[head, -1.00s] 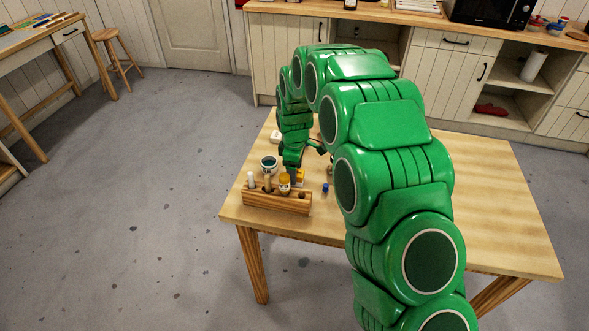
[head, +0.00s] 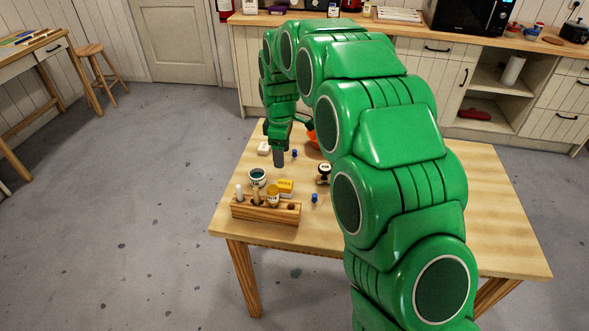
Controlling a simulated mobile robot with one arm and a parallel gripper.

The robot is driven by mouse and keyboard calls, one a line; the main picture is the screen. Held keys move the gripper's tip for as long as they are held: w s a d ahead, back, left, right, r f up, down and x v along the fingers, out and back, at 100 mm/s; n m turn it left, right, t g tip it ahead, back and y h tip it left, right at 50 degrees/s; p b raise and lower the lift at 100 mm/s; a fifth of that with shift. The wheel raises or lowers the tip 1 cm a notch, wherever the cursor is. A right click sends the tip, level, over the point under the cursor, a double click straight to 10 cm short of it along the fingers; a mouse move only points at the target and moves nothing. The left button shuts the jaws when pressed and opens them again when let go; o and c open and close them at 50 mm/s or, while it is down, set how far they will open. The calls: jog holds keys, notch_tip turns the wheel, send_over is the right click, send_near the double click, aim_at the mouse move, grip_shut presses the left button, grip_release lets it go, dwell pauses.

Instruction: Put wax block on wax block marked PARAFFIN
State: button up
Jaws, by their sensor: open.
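A yellow block (head: 286,186) lies on the wooden table just behind the wooden rack. A small white block (head: 264,148) lies farther back on the table, near its far left. Both look like wax blocks, but I cannot read the word PARAFFIN on either. My gripper (head: 279,161) points down, just right of and in front of the white block and behind the yellow one. It is open, and nothing shows in it. Its fingers overlap in this view, so the gap between them is hidden.
A wooden rack (head: 262,212) with upright tools and an amber jar stands at the table's front left. A dark-filled cup (head: 257,177) is behind it. A black-topped stamp-like object (head: 324,173), small blue items and an orange object stand near my arm. The table's right side (head: 490,220) is clear.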

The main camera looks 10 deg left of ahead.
jog(key=shift+r, duration=0.2)
jog(key=s+d+r+m, duration=0.4)
jog(key=s+d+r, duration=0.2)
jog(key=s+d, duration=0.3)
jog(key=s+d+r+m, duration=0.45)
jog(key=s+d, duration=0.35)
jog(key=d, duration=0.3)
jog(key=s+d+m+g, duration=0.1)
jog(key=s+d+m, duration=0.3)
jog(key=s, duration=0.9)
jog(key=s+d+m, duration=0.5)
jog(key=s+d, duration=0.2)
jog(key=s, duration=0.6)
jog(key=shift+d+r+g, duration=0.2)
jog(key=shift+d+g, duration=0.1)
jog(key=shift+g, duration=0.1)
